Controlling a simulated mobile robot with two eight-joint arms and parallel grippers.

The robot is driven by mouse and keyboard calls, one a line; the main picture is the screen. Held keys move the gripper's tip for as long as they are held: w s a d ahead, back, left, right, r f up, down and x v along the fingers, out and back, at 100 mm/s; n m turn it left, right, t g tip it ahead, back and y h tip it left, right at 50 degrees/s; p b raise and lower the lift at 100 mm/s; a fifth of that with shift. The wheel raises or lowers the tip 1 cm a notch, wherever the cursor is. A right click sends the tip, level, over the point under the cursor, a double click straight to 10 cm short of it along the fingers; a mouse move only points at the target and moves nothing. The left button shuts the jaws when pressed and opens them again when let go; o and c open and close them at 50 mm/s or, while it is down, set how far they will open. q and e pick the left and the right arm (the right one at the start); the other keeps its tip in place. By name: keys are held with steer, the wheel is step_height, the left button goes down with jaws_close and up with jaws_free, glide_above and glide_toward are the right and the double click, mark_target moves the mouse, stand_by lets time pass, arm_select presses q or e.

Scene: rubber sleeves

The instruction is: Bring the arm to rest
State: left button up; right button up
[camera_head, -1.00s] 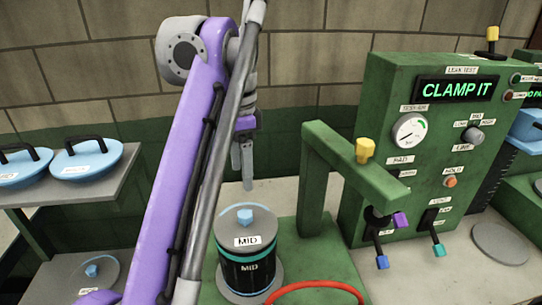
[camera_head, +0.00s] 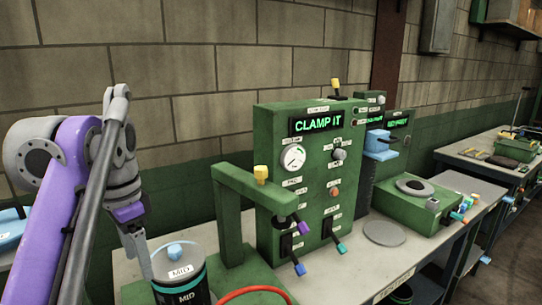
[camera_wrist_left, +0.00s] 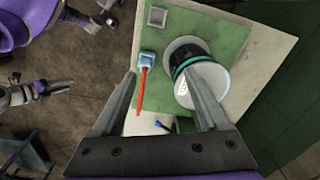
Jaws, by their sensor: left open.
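My left arm comes in at the left of the head view, and its gripper (camera_head: 140,252) points down beside a dark canister (camera_head: 183,296) labelled MID with a pale lid. In the left wrist view, the left gripper (camera_wrist_left: 160,75) has its fingers wide apart with nothing held between them. The canister (camera_wrist_left: 218,82) shows there just beyond the right-hand finger, which partly overlaps it; I cannot tell whether they touch. What looks like my right gripper (camera_wrist_left: 56,89) shows at the left edge of the wrist view, away from the bench, too small to read.
A green clamp frame (camera_head: 229,215) with a yellow knob stands right of the canister. Behind it is a green test panel (camera_head: 266,150) reading CLAMP IT. A red hose (camera_head: 250,292) curves in front. A round grey plate (camera_head: 384,233) lies on the bench to the right.

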arm_select(q)
steer(key=s+d+f+n+t, duration=0.1)
steer(key=s+f, duration=0.3)
steer(key=f, duration=0.7)
steer(key=s+d+f+n+t, duration=0.2)
steer(key=s+d+f+n, duration=0.1)
steer(key=f, duration=0.8)
steer(key=s+d+f+n+t, duration=0.2)
steer(key=s+f+n, duration=0.2)
steer(key=s+f, duration=0.3)
step_height(320, 180, down, 4)
steer(key=shift+d+f, duration=0.15)
steer(key=shift+d, duration=0.1)
arm_select(e)
steer(key=shift+w, duration=0.35)
